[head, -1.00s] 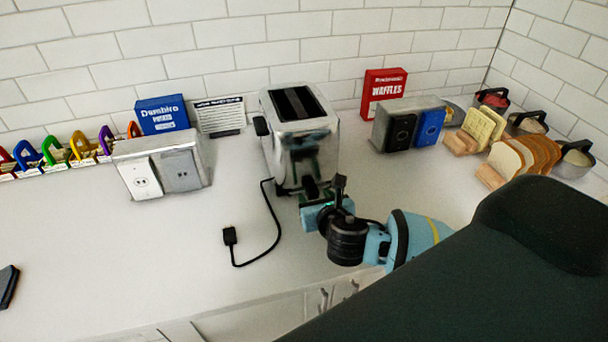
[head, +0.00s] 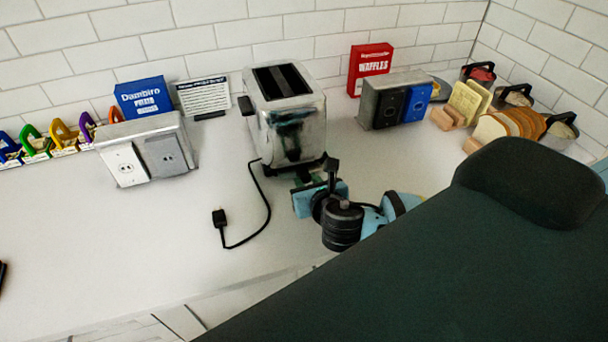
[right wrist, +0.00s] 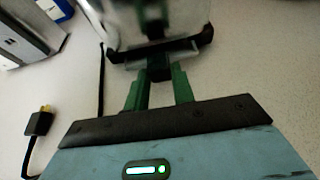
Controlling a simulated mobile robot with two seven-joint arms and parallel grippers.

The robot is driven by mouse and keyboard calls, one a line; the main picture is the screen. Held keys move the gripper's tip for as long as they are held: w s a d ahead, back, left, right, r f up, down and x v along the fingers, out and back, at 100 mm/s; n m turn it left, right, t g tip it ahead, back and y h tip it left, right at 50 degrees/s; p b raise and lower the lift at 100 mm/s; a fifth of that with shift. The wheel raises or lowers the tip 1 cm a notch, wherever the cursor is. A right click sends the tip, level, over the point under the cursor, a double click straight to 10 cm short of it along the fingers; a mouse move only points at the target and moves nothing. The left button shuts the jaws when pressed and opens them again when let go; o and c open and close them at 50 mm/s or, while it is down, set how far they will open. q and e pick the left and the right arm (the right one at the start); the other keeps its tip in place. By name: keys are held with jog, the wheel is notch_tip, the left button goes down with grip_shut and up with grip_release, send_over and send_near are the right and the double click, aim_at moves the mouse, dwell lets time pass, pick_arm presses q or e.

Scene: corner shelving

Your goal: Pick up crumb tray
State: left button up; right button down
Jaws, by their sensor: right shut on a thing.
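My right gripper (head: 304,181) is low in front of the toaster's near end. In the right wrist view its green fingers (right wrist: 158,82) are shut on the tab, just short of the toaster's black base edge (right wrist: 185,45).
A black cord with a plug (head: 219,218) lies on the counter left of my gripper. Outlet boxes stand left (head: 146,150) and right (head: 396,100). A red waffles box (head: 369,70) and bread slices (head: 510,125) are at the right.

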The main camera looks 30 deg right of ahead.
jog(key=s+a, duration=0.1)
jog(key=s, duration=0.4)
jog(key=s+a, duration=0.1)
jog(key=s, duration=0.4)
jog(key=s+a, duration=0.1)
jog(key=s, duration=0.4)
jog(key=shift+s+a+r, duration=0.15)
jog(key=shift+a, duration=0.2)
